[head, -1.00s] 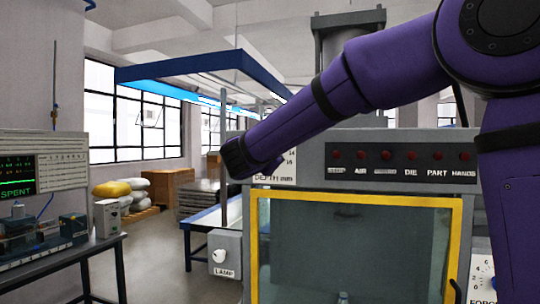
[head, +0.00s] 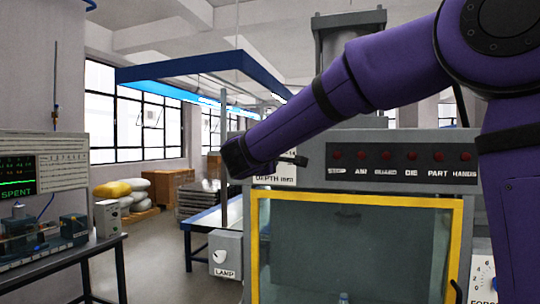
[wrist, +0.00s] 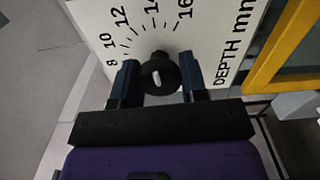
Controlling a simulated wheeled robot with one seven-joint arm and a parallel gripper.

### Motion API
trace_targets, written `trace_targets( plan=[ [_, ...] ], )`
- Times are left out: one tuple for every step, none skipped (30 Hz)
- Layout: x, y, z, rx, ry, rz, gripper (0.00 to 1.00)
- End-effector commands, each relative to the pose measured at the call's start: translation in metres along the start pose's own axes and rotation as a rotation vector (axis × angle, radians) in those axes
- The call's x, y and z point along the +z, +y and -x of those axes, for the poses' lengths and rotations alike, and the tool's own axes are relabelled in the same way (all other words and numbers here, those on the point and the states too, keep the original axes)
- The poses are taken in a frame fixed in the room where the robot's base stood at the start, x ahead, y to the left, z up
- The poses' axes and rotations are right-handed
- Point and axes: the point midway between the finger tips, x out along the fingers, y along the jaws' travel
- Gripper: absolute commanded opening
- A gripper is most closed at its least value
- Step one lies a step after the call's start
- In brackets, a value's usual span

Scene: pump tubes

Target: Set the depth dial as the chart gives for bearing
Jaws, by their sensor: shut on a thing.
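The depth dial's black knob (wrist: 159,74) has a white pointer mark and sits on a white plate (wrist: 205,70) lettered DEPTH mm. In the wrist view the numbers 8, 10, 12, 14 and 16 fan out beyond the knob. The mark points roughly toward 14; its exact reading is hard to tell. My gripper (wrist: 157,82) is shut on the knob, one finger on each side. In the head view my gripper (head: 293,160) is at the depth plate (head: 274,180), and my arm hides most of the dial. No chart is readable here.
The press has a yellow-framed guard window (head: 352,196) beside the dial. A lamp box with a white knob (head: 219,256) is below left. A force dial (head: 483,275) is at right, partly hidden by my arm. A bench with a SPENT screen (head: 17,177) stands at left.

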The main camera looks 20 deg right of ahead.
Motion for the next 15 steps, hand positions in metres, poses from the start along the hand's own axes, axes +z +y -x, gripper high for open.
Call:
trace_targets(
  plan=[
    [0.0001,-0.0006,0.0001,-0.001,0.000,-0.013,0.16],
    [0.0001,-0.0006,0.0001,-0.001,0.000,-0.022,0.16],
    [0.0001,-0.0006,0.0002,-0.001,0.000,-0.031,0.16],
    [0.0001,-0.0006,0.0002,-0.001,0.000,-0.036,0.16],
    [0.0000,-0.0006,0.0002,-0.001,0.000,-0.041,0.16],
    [0.0000,-0.0006,0.0002,-0.001,0.000,-0.047,0.16],
    [0.0000,-0.0006,0.0002,-0.001,0.000,-0.050,0.16],
    [0.0000,-0.0006,0.0002,-0.001,0.000,-0.053,0.16],
    [0.0000,-0.0007,0.0002,-0.001,0.000,-0.055,0.16],
    [0.0000,-0.0007,0.0002,-0.001,0.000,-0.056,0.16],
    [0.0000,-0.0007,0.0002,-0.001,0.000,-0.057,0.16],
    [0.0000,-0.0008,0.0002,-0.002,0.000,-0.057,0.16],
    [0.0000,-0.0008,0.0002,-0.002,0.000,-0.057,0.16],
    [0.0000,-0.0008,0.0003,-0.002,0.000,-0.057,0.16],
    [0.0000,-0.0008,0.0003,-0.002,0.000,-0.057,0.16]
  ],
)
